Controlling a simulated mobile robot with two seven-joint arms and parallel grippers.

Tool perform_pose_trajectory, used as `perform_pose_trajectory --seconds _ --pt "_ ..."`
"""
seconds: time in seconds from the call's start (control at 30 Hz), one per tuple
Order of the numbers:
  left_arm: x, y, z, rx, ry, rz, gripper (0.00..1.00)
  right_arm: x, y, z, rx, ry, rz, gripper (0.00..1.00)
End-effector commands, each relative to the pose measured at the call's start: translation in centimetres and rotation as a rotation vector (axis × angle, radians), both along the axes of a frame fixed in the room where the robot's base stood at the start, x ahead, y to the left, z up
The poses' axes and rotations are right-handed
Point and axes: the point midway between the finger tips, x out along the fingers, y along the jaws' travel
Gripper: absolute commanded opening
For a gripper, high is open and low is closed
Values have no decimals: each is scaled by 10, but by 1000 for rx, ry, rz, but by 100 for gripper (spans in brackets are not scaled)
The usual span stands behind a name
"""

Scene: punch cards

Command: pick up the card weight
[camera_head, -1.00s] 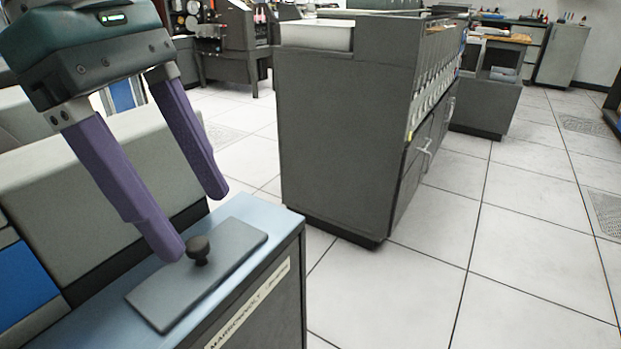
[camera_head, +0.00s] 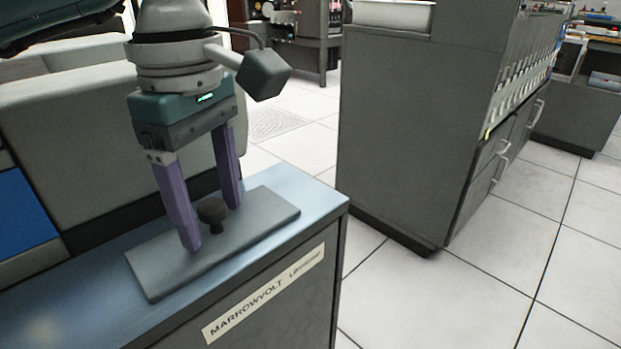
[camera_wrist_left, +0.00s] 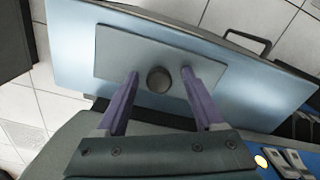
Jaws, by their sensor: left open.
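The card weight (camera_head: 268,222) is a flat grey plate with a dark round knob (camera_head: 211,211) on top. It lies on the blue top of a grey cabinet in the head view. It also shows in the left wrist view (camera_wrist_left: 215,65), with the knob (camera_wrist_left: 159,79) in the middle. My left gripper (camera_head: 212,227) points down with its two purple fingers open on either side of the knob. In the left wrist view the fingertips (camera_wrist_left: 160,74) flank the knob with gaps on both sides. My right gripper is not in view.
The blue cabinet top (camera_head: 300,186) has a front edge with a "MARROWVOLT" label (camera_head: 265,294) below it. A grey machine panel (camera_head: 60,120) rises behind. A tall grey cabinet (camera_head: 400,130) stands to the right, with open tiled floor (camera_head: 470,300) between.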

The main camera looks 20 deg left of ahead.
Motion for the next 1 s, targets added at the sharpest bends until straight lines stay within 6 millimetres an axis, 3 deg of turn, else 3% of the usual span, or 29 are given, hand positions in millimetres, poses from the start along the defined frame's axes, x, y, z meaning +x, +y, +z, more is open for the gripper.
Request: perform_pose_trajectory --seconds 0.27,0.87,1.0 --pt "0 0 -5 -1 -1 0 69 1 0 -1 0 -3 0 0" --pt "0 0 -4 -1 -1 0 3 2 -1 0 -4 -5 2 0" --pt "0 0 -4 -1 -1 0 0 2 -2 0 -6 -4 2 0"
